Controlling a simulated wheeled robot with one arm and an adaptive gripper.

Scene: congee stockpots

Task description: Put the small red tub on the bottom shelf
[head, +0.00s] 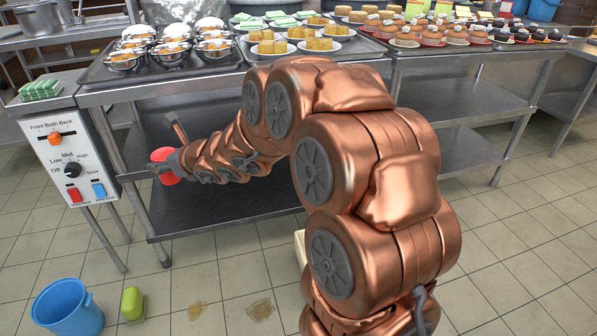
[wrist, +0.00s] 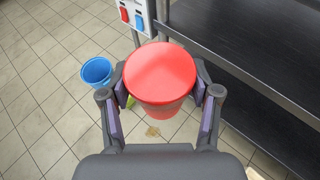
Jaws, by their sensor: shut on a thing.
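The small red tub (wrist: 160,75) is held between the fingers of my gripper (wrist: 160,100) in the wrist view. Its flat red top faces the camera. In the head view the red tub (head: 163,165) shows at the left end of my arm, partly covered by my gripper (head: 168,163). It is beside the left front leg of the steel table, above the height of the bottom shelf. The dark bottom shelf (head: 235,205) looks bare where it shows. My arm hides part of the shelves behind it.
A control box (head: 70,160) with knobs stands left of the tub. A blue bucket (head: 66,308) and a green block (head: 132,304) are on the tiled floor, with brown stains nearby. Food trays (head: 160,68) cover the tabletop. A table leg (head: 140,190) stands close to the tub.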

